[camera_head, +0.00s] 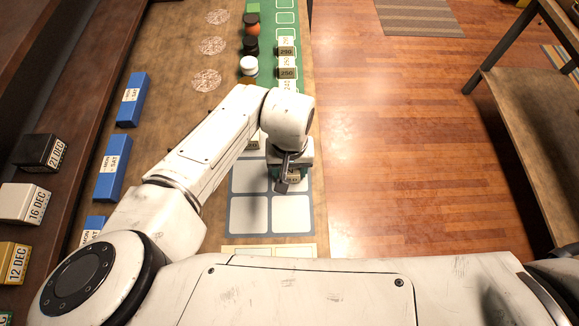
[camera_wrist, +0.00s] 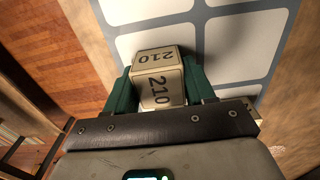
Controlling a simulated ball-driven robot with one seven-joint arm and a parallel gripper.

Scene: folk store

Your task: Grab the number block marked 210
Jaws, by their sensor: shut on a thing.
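The cream number block marked 210 (camera_wrist: 157,82) sits between the two green fingers of my gripper (camera_wrist: 160,85) in the wrist view. The fingers press on its two sides, and the number shows on two of its faces. In the head view my gripper (camera_head: 292,178) is over the grey-and-white grid mat (camera_head: 250,177), near the counter's right edge. The block is mostly hidden there by my wrist. I cannot tell whether it touches the mat.
Cream blocks marked 290 (camera_head: 286,50) and 250 (camera_head: 287,73) stand farther up the counter by the green strip. Blue boxes (camera_head: 112,165) and date blocks (camera_head: 22,203) line the left. Wooden floor (camera_head: 400,150) lies right of the counter; a shelf (camera_head: 530,120) stands beyond.

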